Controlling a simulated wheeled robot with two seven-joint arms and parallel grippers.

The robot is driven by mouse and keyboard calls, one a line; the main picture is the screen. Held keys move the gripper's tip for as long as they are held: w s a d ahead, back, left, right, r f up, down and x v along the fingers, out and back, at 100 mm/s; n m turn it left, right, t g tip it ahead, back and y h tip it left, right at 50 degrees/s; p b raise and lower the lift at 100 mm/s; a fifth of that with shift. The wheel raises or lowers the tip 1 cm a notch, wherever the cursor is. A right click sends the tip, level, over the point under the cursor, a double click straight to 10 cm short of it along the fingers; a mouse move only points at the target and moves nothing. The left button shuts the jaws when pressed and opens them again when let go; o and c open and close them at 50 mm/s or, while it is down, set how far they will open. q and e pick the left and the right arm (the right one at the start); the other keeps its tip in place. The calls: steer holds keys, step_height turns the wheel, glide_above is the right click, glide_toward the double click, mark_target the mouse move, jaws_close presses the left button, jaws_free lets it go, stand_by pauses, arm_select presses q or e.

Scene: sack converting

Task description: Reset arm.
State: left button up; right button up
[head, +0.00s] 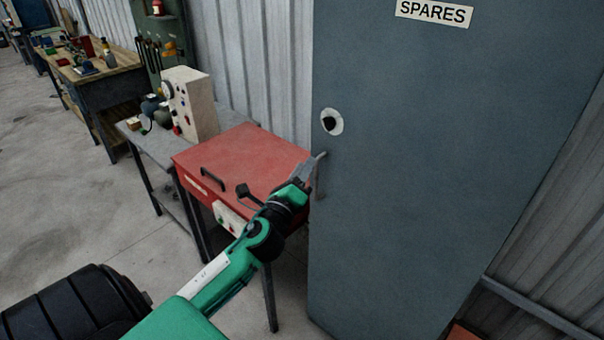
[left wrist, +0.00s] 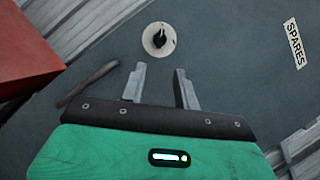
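My left arm is green and reaches up from the bottom of the head view. Its gripper (head: 309,168) is close to the handle (head: 320,176) of the grey SPARES cabinet (head: 430,150). In the left wrist view the two fingers (left wrist: 160,85) are apart with nothing between them. The cabinet handle (left wrist: 88,84) lies to the left of the fingers there, outside them. The round knob plate (left wrist: 159,40) is beyond the fingertips. The cabinet door looks shut. My right gripper is in neither view.
A red box with a handle (head: 235,160) stands on a table just left of the gripper. A beige control unit (head: 192,105) is behind it. A workbench (head: 100,68) with several items stands far left. The floor (head: 130,220) at left is clear.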

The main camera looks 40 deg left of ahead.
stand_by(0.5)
arm_select(q)
step_height(320, 180, down, 25)
steer(key=w+a+n+g, duration=0.1)
steer(key=a+n+g, duration=0.1)
steer(key=n+g, duration=0.3)
steer(key=s+d+f+n+g+h, duration=0.1)
steer(key=s+f+n+g, duration=0.25)
steer(key=f, duration=0.85)
steer(key=s+d+f+n+g+h, duration=0.15)
steer(key=s+f, duration=0.35)
steer(key=f, duration=0.7)
steer(key=s+d+f+n+g, duration=0.3)
steer(key=s+f, duration=0.6)
steer(key=s, duration=0.4)
steer(key=s+d+f+n+g+h, duration=0.1)
steer(key=s+d+f+n+g, duration=0.2)
steer(key=s+f, duration=0.6)
steer(key=s+d+f+n+g+h, duration=0.1)
steer(key=s+d+f+n+g, duration=0.2)
steer(key=s+f, duration=0.6)
steer(key=s+d+n, duration=0.2)
steer(key=s+d, duration=0.1)
steer(key=s, duration=0.6)
steer(key=shift+n+g, duration=0.3)
steer(key=shift+d, duration=0.1)
